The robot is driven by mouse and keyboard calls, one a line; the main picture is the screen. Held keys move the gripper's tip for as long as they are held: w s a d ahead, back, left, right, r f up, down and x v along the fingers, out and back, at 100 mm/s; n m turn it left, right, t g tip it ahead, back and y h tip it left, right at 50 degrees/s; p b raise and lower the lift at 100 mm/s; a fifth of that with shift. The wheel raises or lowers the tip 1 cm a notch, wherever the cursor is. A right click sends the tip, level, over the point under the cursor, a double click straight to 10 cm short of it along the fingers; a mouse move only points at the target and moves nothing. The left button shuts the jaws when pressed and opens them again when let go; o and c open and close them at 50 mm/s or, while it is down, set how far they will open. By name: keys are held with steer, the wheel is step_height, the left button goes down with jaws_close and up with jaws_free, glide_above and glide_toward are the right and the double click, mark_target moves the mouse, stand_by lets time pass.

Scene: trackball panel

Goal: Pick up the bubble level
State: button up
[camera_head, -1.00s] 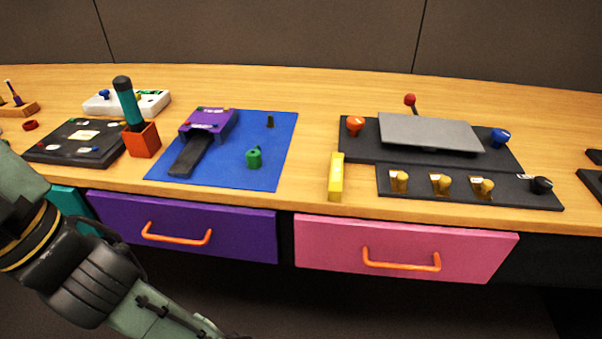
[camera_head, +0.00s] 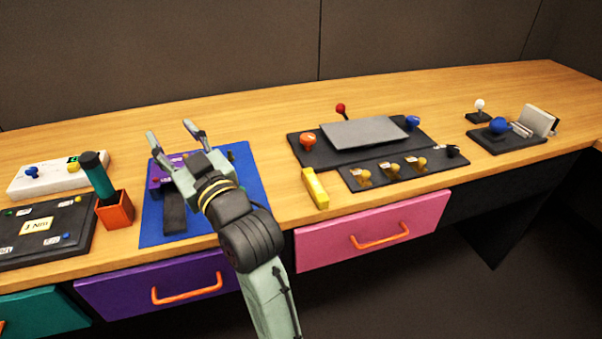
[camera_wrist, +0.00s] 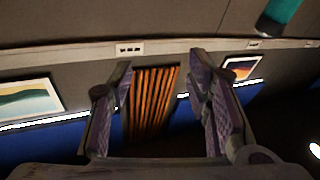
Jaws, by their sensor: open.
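A small yellow bar (camera_head: 315,188), which looks like the bubble level, lies near the desk's front edge, just left of the black panel with gold switches. Its vial cannot be made out. My gripper (camera_head: 171,133) is open and empty, raised over the blue mat to the left of the bar, with its fingers pointing toward the back wall. In the wrist view, both fingers (camera_wrist: 160,65) are spread with nothing between them, and the yellow bar is not visible there.
The switch panel (camera_head: 408,172) and the black board with a grey plate (camera_head: 363,131) stand right of the bar. The blue mat (camera_head: 252,184) and an orange holder (camera_head: 115,211) are left. Bare wood lies behind. A pink drawer (camera_head: 375,236) is below.

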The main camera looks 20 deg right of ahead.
steer(key=d+f+m+h+p, duration=0.1)
steer(key=d+f+m+h, duration=0.15)
steer(key=d, duration=0.45)
steer(key=m+g+h+p, duration=0.1)
steer(key=m+g+h, duration=0.3)
steer(key=g+h, duration=0.1)
glide_toward(314, 181)
steer(key=b, duration=0.1)
steer(key=f+b, duration=0.1)
steer(key=shift+w+a+b, duration=0.2)
steer(key=shift+a+b, duration=0.05)
steer(key=shift+b, duration=0.05)
steer(key=shift+w+p, duration=0.35)
steer(key=shift+w, duration=0.55)
steer(key=p+x, duration=0.2)
steer(key=x, duration=0.3)
steer(key=shift+w+d, duration=0.2)
steer(key=shift+w+f, duration=0.25)
steer(key=shift+w, duration=0.15)
jaws_close()
